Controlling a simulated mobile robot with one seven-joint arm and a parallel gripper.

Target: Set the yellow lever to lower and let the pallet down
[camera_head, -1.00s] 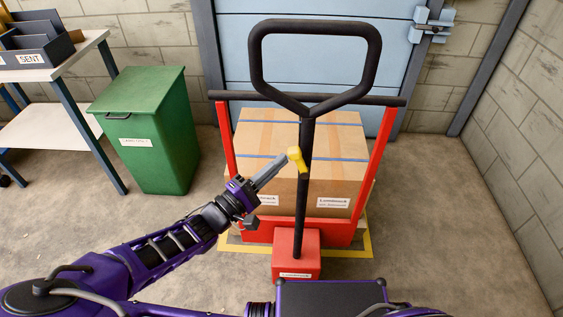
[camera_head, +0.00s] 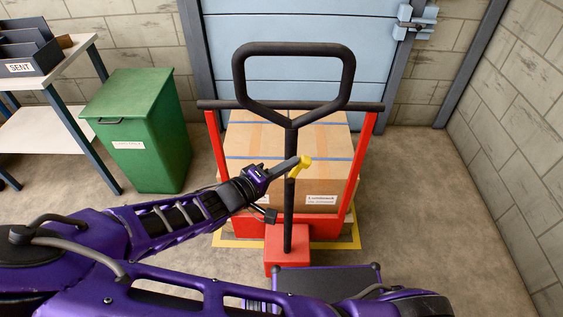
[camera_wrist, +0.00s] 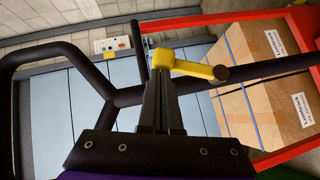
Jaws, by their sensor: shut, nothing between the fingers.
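The yellow lever (camera_head: 300,165) sits on the black shaft of the pallet truck's handle (camera_head: 290,125); it also shows in the wrist view (camera_wrist: 185,66). My gripper (camera_head: 294,161) is shut and empty, its fingertips at the lever, touching it or very close. In the wrist view the fingertips (camera_wrist: 162,78) overlap the lever's near end. The pallet truck has a red frame and red base (camera_head: 287,245). A large carton (camera_head: 320,170) stands on the pallet behind the shaft; my arm and the truck hide part of the pallet.
A green bin (camera_head: 140,130) stands left of the truck, beside a white table (camera_head: 45,80) with a dark tray marked SENT. A blue door (camera_head: 290,30) is behind the truck. Yellow floor marking (camera_head: 350,243) surrounds the pallet. The floor at right is clear.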

